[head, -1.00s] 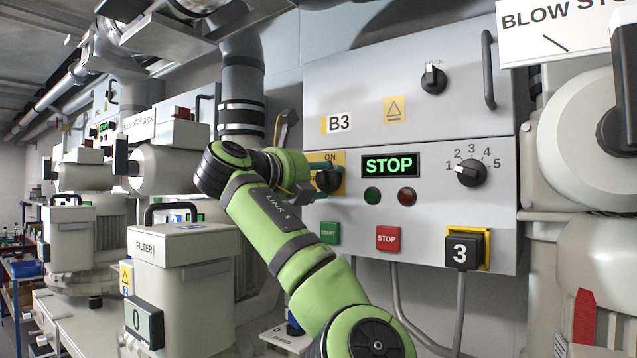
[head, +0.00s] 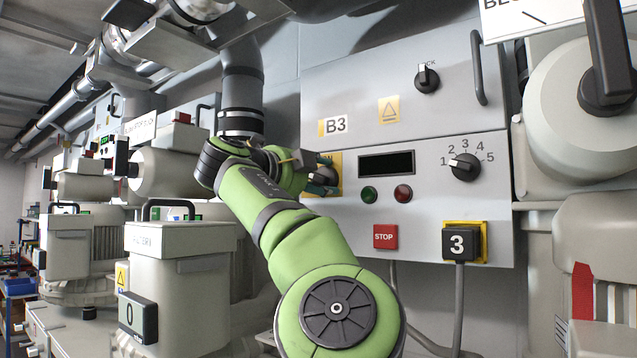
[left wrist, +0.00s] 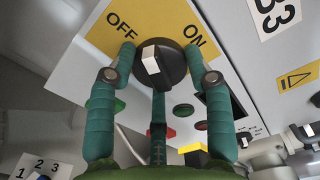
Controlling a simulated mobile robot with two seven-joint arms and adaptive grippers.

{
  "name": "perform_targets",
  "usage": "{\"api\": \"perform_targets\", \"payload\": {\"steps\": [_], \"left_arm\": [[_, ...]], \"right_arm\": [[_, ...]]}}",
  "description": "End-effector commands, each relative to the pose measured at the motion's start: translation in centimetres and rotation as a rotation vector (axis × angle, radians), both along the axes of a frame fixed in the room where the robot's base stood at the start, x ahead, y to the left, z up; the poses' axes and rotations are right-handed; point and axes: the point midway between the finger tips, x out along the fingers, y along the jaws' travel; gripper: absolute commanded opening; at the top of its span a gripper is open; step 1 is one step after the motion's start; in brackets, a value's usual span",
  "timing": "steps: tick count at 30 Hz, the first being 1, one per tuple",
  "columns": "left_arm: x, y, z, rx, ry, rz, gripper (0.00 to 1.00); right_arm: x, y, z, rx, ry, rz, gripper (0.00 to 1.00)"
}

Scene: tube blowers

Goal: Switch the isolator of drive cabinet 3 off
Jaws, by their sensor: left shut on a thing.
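Drive cabinet 3 (head: 440,215) is the grey box marked B3, with a black plug marked 3 at its lower right. Its isolator is a black rotary knob (left wrist: 172,72) with a white pointer on a yellow OFF/ON plate (left wrist: 98,38). In the left wrist view the pointer lies between the two words, leaning a little to the OFF side. My left gripper (head: 322,180) is at the knob, its green fingers on either side and shut on it; it also shows in the left wrist view (left wrist: 160,58). The cabinet display (head: 387,163) is dark. My right gripper is not in view.
Right of the isolator are a green lamp (head: 369,194), a red lamp (head: 403,193) and a five-position selector (head: 465,167). A red STOP button (head: 385,236) is below. A filter housing (head: 180,270) stands left of my arm and a large blower (head: 570,110) at the right.

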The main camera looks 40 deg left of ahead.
Motion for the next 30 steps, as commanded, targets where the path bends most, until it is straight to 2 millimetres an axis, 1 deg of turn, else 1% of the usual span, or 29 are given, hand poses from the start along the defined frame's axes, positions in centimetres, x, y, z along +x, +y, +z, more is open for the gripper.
{"api": "perform_targets", "payload": {"steps": [1,9,15,21,30], "left_arm": [[-0.42,0.22,0.82,-0.04,-0.03,0.01,0.19],[-0.45,0.37,0.67,-0.27,-0.055,0.012,0.19],[-0.45,0.44,0.52,-0.396,-0.067,0.013,0.19],[-0.46,0.5,0.4,-0.474,-0.074,0.015,0.18],[-0.45,0.57,0.28,-0.514,-0.077,0.018,0.18]], "right_arm": [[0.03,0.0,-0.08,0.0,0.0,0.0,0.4],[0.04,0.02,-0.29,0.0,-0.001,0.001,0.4],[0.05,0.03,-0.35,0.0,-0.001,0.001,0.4],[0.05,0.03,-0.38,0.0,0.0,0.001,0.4],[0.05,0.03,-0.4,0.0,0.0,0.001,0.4]]}}
